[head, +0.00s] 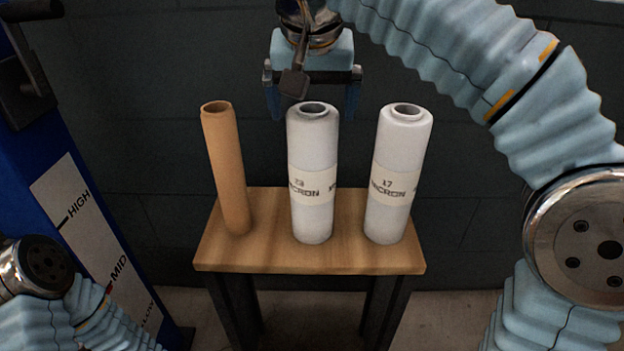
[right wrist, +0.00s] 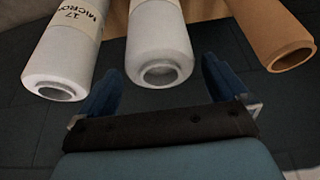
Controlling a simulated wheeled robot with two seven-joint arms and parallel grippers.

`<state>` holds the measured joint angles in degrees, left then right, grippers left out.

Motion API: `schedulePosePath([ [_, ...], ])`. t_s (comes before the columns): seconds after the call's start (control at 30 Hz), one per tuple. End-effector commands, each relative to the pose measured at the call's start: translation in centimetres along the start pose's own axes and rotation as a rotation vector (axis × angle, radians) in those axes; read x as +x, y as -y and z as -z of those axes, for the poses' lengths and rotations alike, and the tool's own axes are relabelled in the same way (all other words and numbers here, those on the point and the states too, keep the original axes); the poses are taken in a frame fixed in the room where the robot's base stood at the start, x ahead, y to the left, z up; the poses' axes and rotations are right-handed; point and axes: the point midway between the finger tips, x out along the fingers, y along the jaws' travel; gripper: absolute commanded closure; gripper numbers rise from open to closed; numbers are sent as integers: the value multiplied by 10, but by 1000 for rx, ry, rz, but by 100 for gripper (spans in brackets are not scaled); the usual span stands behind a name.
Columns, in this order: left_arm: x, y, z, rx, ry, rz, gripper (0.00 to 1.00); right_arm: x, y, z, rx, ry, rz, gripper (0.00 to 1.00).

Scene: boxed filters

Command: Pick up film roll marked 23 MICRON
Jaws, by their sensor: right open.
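The film roll marked 23 MICRON (head: 312,215) is a white upright cylinder with a cream label, standing in the middle of a small wooden table (head: 270,257). My right gripper (head: 313,105) is open and empty, pointing down behind and around the top of this roll, with one blue finger to each side. In the right wrist view the middle white roll (right wrist: 160,50) has its open end between the two blue fingers (right wrist: 160,85); its label is out of sight there. I cannot tell whether the fingers touch it. My left gripper is out of view.
A white roll marked 17 MICRON (head: 396,220) stands to the right on the table, and a bare brown cardboard tube (head: 229,175) to the left. A blue post with a HIGH/MID scale (head: 85,215) is at the left. A dark wall stands behind.

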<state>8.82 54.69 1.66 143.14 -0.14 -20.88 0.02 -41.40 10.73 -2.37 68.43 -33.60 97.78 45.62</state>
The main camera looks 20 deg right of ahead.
Motion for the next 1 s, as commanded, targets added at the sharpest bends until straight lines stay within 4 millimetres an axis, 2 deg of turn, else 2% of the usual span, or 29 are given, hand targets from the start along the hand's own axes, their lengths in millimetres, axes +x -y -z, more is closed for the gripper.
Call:
schedulePosePath([
  [0.4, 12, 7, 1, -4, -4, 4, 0, 52, 0, -4, 1, 0, 0, 0],
  [0.67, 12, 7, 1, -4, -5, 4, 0, 55, 0, -3, 0, -1, 1, 0],
  [1.0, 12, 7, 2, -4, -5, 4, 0, 54, 0, -4, 0, -1, 1, 52],
])
